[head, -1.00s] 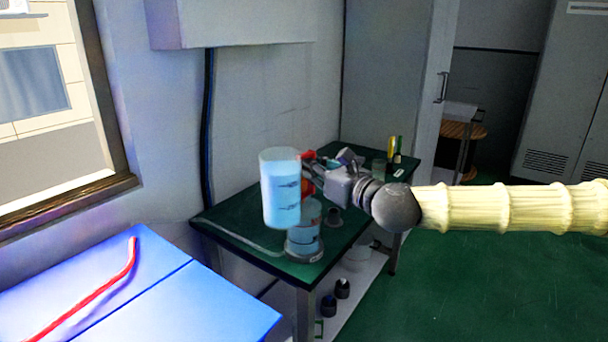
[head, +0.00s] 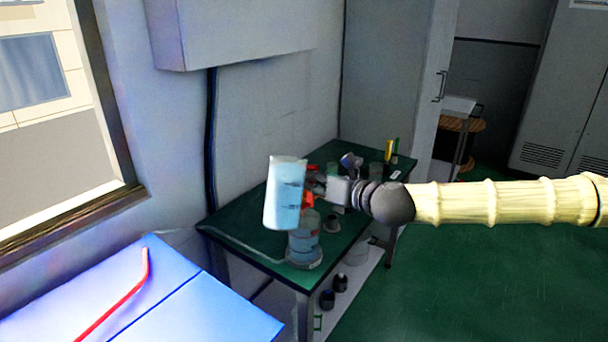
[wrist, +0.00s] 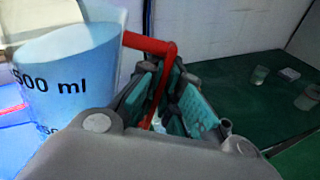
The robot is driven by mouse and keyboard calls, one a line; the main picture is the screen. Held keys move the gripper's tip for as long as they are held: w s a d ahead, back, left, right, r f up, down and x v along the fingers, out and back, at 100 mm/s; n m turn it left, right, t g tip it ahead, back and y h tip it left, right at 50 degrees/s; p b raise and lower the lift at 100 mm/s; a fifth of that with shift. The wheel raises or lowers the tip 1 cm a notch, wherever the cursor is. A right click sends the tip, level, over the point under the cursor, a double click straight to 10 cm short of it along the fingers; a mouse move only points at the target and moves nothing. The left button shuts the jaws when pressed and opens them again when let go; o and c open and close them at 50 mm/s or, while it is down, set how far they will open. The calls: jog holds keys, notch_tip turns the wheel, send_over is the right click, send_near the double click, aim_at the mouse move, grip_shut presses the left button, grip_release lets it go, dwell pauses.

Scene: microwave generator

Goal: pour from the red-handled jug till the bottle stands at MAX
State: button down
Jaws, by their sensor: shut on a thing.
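The jug (head: 285,196) is clear, holds light blue liquid and is slightly tilted in the head view. Its red handle (wrist: 150,45) shows in the wrist view, where the jug's wall (wrist: 75,75) reads "500 ml". My gripper (wrist: 165,100) is shut on the red handle. It also shows in the head view (head: 318,188), to the right of the jug. The bottle (head: 303,238) stands on the green table below the jug, with blue liquid in its lower part. Its upper part is partly hidden behind the jug, and I cannot read a MAX mark.
The green-topped table (head: 240,222) stands against the wall. Small glasses (wrist: 261,74) and a yellow item (head: 388,150) are at its far end. A blue-white surface (head: 205,310) with a red tube (head: 118,305) is at front left. Dark green floor lies open on the right.

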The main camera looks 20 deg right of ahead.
jog(key=shift+w, duration=0.1)
jog(key=shift+d, duration=0.1)
jog(key=shift+w+d+r+m+g+p, duration=0.15)
jog(key=shift+m+g+p, duration=0.35)
jog(key=shift+p, duration=1.15)
jog(key=shift+w+d+f+m+g+p, duration=0.15)
jog(key=shift+m+g+p, duration=0.3)
jog(key=shift+p, duration=1.2)
jog(key=shift+s+a+f+m+g+y+p, duration=0.15)
jog(key=shift+f+m+g+y+p, duration=0.4)
jog(key=shift+p, duration=0.85)
jog(key=shift+s+a+r+m+g+p, duration=0.1)
jog(key=shift+s+a+m+g+p, duration=0.35)
jog(key=shift+p, duration=1.5)
jog(key=shift+f+m+p, duration=0.4)
jog(key=shift+m+p, duration=0.05)
jog(key=shift+p, duration=0.55)
